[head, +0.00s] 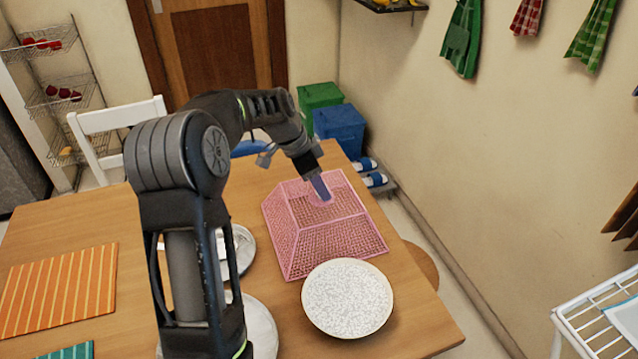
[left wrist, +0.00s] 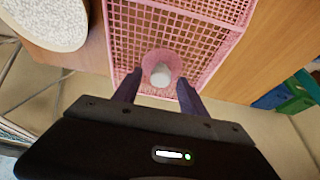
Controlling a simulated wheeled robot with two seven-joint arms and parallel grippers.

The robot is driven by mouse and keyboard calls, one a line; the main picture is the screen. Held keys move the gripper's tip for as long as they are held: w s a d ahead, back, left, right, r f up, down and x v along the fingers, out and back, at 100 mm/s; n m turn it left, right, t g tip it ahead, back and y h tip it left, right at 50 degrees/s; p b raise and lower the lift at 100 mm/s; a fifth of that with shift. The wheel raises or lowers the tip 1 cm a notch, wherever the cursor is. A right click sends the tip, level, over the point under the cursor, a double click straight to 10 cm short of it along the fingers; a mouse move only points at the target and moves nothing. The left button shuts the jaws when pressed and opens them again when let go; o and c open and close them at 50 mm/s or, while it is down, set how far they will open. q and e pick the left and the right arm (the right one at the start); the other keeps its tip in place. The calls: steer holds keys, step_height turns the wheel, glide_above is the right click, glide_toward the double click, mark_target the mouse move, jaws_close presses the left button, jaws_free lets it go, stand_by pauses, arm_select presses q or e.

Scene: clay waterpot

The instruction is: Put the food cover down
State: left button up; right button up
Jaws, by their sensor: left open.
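The pink mesh food cover (head: 322,240) stands on the wooden table (head: 407,322) near its right side. My left gripper (head: 320,188) is at the top of the cover, reaching down from above. In the left wrist view the gripper (left wrist: 160,88) is open, with one finger on each side of the cover's round pink top piece. The cover's mesh (left wrist: 160,30) fills the upper middle of that view. The fingers look apart from the top piece, though contact is hard to tell. My right gripper is not in view.
A speckled white plate (head: 347,297) is close in front of the cover. Another plate (head: 240,250) is left of it, partly behind my arm. A striped orange placemat (head: 58,290) lies at the left. Green (head: 318,95) and blue bins (head: 340,128) stand beyond the table.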

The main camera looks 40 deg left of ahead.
arm_select(q)
steer(key=v, duration=1.1)
steer(key=shift+s+r+b, duration=0.15)
steer(key=shift+r+b, duration=0.2)
